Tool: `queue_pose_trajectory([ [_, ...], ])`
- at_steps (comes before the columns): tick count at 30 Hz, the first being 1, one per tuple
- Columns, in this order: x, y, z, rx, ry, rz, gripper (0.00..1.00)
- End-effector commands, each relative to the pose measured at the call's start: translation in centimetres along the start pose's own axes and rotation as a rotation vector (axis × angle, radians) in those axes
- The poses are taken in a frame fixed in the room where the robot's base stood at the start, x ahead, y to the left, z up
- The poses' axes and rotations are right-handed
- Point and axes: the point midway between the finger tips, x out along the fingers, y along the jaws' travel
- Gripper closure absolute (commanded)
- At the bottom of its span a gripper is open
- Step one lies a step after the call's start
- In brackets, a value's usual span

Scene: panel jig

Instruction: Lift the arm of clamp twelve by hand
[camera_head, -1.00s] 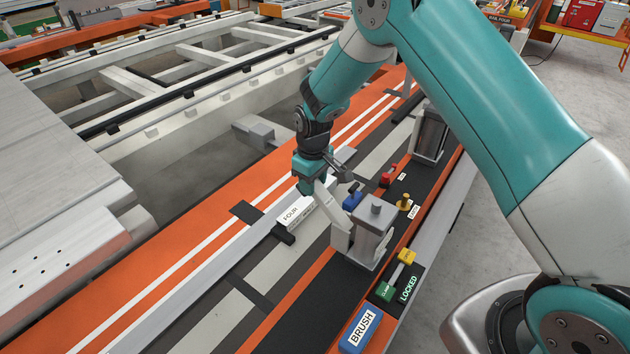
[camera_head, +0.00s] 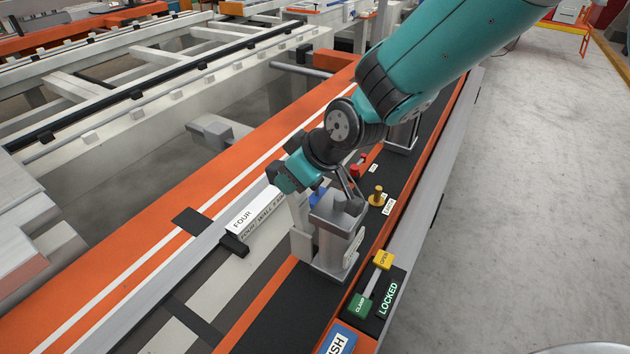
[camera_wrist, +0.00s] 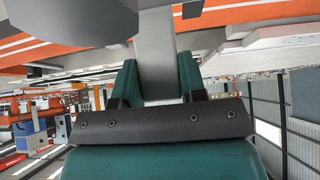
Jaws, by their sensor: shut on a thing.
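The clamp (camera_head: 338,238) is a grey block on the black strip of the orange-edged rail; I cannot read a number twelve on it. Its arm (camera_head: 299,212) is a light grey bar on the block's left side, standing steeply up toward my gripper (camera_head: 290,178). In the wrist view, the grey arm (camera_wrist: 157,52) runs between the two teal fingers of my gripper (camera_wrist: 160,82), which is shut on it. My gripper partly hides the arm's upper end in the head view.
A white block marked FOUR (camera_head: 253,212) lies left of the clamp. A yellow and green lever (camera_head: 371,284) beside a LOCKED label (camera_head: 388,297) is in front. Open floor (camera_head: 520,200) lies to the right.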

Motion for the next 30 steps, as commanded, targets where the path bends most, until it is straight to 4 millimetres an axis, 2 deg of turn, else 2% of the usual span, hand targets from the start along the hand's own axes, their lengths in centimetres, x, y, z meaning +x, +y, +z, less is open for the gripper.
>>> queue_pose_trajectory([
  [1,0.31,-0.18,0.67,-0.002,0.011,0.000,1.00],
  [21,-0.37,-0.94,0.83,-0.012,0.072,-0.016,1.00],
  [22,-0.37,-0.94,0.83,-0.012,0.072,-0.016,0.57],
  [24,-0.38,-0.92,0.77,-0.012,0.074,-0.015,0.41],
  [25,-0.39,-0.91,0.74,-0.012,0.075,-0.015,0.36],
  [30,-0.42,-0.84,0.63,-0.012,0.078,-0.013,0.36],
])
